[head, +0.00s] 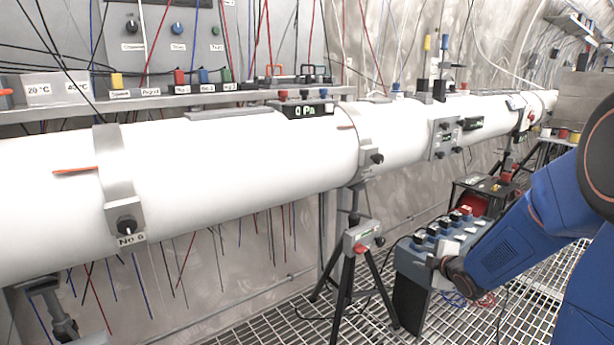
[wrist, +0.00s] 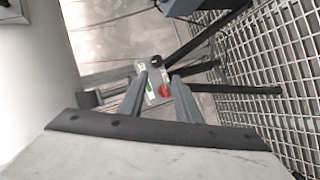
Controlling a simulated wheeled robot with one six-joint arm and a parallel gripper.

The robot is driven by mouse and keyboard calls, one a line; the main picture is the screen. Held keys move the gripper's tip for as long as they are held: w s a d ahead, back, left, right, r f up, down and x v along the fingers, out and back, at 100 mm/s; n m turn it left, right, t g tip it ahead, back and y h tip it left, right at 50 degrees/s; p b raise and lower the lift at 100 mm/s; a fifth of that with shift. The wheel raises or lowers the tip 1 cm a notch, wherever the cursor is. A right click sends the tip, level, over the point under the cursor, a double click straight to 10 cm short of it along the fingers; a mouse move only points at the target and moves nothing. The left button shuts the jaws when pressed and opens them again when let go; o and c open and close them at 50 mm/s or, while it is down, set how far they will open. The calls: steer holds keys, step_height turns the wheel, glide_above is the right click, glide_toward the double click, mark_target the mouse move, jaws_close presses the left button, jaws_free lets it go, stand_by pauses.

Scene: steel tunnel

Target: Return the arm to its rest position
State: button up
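My blue arm reaches in from the right edge of the head view and slopes down to the left. Its grey end, my gripper (head: 441,256), shows in front of a blue-grey control box, and its fingers cannot be made out there. In the wrist view my gripper (wrist: 157,82) has its two grey fingers apart, with nothing held between them. A tripod's small grey box with a red button (wrist: 164,90) shows behind the gap between the fingers. I cannot tell the exact distance to it.
A long white tube (head: 240,160) runs across the head view on black tripods (head: 347,275). The control box (head: 420,262) with several switches stands beside my arm. A shelf (head: 170,100) with coloured parts runs behind the tube. Metal grating (head: 300,322) covers the floor.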

steer(key=s+r+m+g+h, duration=0.2)
steer(key=s+r+m, duration=0.25)
steer(key=s, duration=0.35)
steer(key=s+r+m+g+h, duration=0.25)
steer(key=s+m, duration=0.25)
steer(key=s, duration=0.3)
steer(key=s+a+m+g+y, duration=0.1)
steer(key=s+a+m, duration=0.2)
steer(key=s, duration=0.8)
steer(key=s+a+m+g+y, duration=0.2)
steer(key=s+a+m, duration=0.1)
steer(key=s, duration=0.9)
steer(key=shift+s+a+r+m, duration=0.3)
steer(key=shift+a+r+m, duration=0.1)
steer(key=shift+r+m, duration=0.05)
steer(key=shift+g, duration=0.25)
